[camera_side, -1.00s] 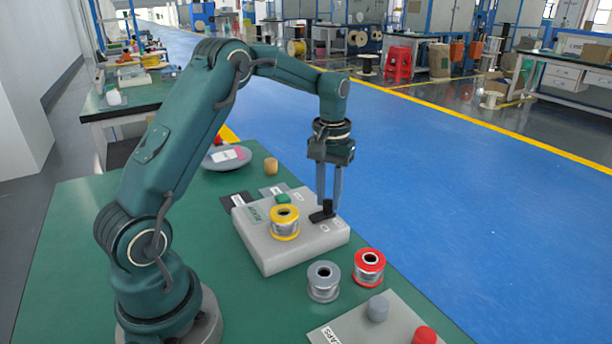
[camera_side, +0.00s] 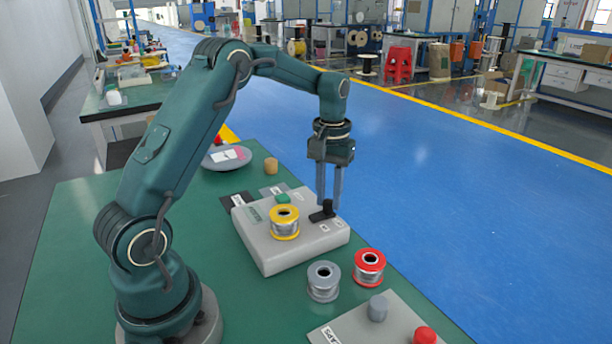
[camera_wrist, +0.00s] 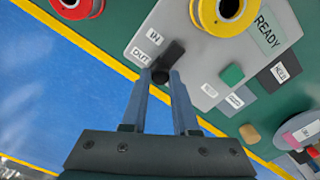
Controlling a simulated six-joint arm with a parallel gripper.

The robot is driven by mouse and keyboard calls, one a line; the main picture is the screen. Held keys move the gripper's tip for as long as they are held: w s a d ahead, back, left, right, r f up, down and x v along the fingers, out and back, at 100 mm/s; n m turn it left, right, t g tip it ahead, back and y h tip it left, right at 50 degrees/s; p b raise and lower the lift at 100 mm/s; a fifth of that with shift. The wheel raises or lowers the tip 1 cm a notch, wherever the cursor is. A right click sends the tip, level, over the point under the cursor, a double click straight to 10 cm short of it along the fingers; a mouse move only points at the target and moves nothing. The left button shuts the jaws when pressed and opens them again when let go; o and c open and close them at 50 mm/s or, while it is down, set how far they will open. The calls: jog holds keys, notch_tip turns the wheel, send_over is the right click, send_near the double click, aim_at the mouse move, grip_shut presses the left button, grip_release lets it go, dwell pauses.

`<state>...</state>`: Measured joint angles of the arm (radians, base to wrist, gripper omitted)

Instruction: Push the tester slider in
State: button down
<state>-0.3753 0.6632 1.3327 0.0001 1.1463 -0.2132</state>
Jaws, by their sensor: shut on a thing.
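The tester (camera_side: 270,257) is a light grey box on the green bench, and its top also shows in the wrist view (camera_wrist: 205,60). Its slider has a black upright knob (camera_side: 328,207) near the right end of a dark track. In the wrist view the slider knob (camera_wrist: 160,77) sits at the track's end on the "OUT" label side, with the "IN" label further along. My gripper (camera_side: 329,205) points straight down with its fingers shut on the slider knob. It shows in the wrist view too (camera_wrist: 161,74), with the fingers hiding part of the knob.
A yellow spool (camera_side: 285,230) stands on the tester beside the slider, and a green button (camera_side: 283,198) is behind it. A grey spool (camera_side: 323,282) and a red spool (camera_side: 369,267) stand in front. A grey caps board (camera_side: 350,328) lies nearer the camera.

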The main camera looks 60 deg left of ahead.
aim_at(316, 215)
dwell(0.5)
jog(key=shift+s, duration=1.55)
jog(key=c, duration=0.7)
grip_release()
jog(key=shift+r, duration=2.6)
